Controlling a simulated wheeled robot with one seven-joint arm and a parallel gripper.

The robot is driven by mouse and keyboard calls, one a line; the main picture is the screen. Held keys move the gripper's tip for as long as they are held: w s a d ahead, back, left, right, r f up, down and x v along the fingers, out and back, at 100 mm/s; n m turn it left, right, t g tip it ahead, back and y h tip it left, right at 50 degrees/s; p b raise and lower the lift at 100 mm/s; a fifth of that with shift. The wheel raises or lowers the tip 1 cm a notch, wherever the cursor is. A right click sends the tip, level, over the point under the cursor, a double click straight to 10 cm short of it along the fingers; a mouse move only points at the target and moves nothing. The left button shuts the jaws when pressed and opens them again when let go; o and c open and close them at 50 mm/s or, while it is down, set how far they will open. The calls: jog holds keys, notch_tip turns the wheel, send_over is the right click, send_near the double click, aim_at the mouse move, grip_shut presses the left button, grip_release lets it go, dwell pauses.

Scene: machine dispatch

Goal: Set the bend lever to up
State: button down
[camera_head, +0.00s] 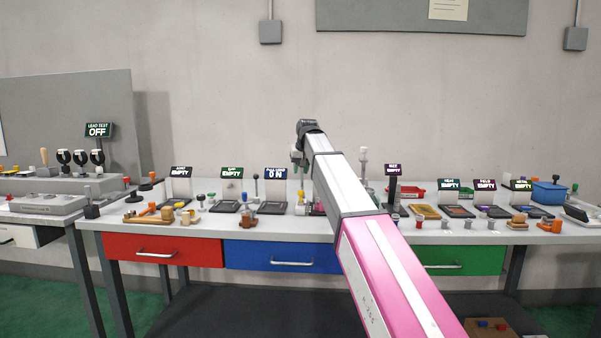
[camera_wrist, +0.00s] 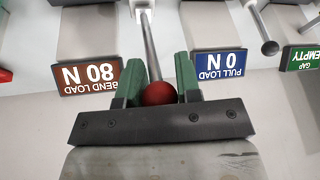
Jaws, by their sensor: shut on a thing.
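The bend lever (camera_wrist: 151,48) is a metal rod with a red ball knob (camera_wrist: 159,93) in the wrist view. It stands beside the brown bend load sign (camera_wrist: 90,78), which reads 80 N and appears upside down. My gripper (camera_wrist: 159,88) has its green fingers on both sides of the knob and is shut on it. In the head view my gripper (camera_head: 299,158) is over the back middle of the bench, and my arm hides the lever and its sign. Whether the lever is up or down is hard to tell.
The blue pull load sign (camera_wrist: 219,62) reads 0 N, with a black-knobbed lever (camera_wrist: 268,46) close by. Trays, small parts and signs reading empty crowd the workbench (camera_head: 225,233) on both sides of my arm. A blue bin (camera_head: 549,193) stands at the right.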

jog(key=w, duration=0.1)
jog(key=w+r, duration=0.1)
jog(key=w, duration=0.1)
jog(key=shift+w+d, duration=0.1)
jog(key=shift+w, duration=0.95)
jog(key=c, duration=0.8)
grip_release()
jog(key=v, duration=1)
jog(key=shift+s+d+r, duration=0.1)
jog(key=shift+s+r, duration=0.05)
jog(key=shift+r, duration=0.15)
